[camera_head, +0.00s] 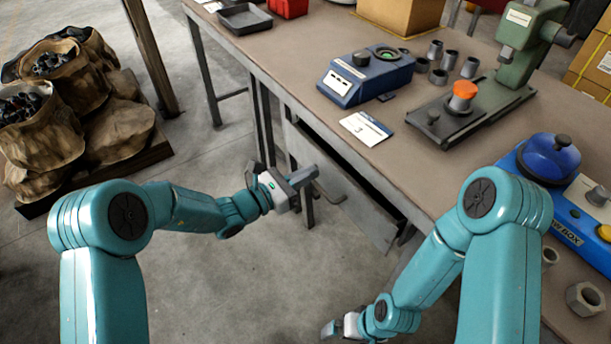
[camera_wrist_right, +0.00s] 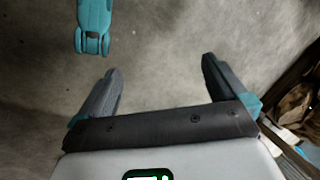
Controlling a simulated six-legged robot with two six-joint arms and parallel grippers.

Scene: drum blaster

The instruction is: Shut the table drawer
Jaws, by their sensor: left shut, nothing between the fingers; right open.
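The grey table drawer (camera_head: 365,212) sits under the front edge of the brown-topped table (camera_head: 300,75). It stands partly open, with a dark gap between its front panel and the table edge. A curved bar handle (camera_head: 330,194) is on its front. My left gripper (camera_head: 304,177) is shut and empty, in front of the drawer's left part, close to the handle. I cannot tell whether it touches the panel. My right gripper (camera_wrist_right: 158,76) is open and empty over the bare floor; in the head view it shows low, near the bottom edge (camera_head: 332,328).
On the table stand a blue device (camera_head: 365,78), a white card (camera_head: 366,128), a green press (camera_head: 525,40), several grey cylinders and a blue box (camera_head: 575,225). Sacks on a pallet (camera_head: 75,120) stand at the left. The floor before the drawer is clear.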

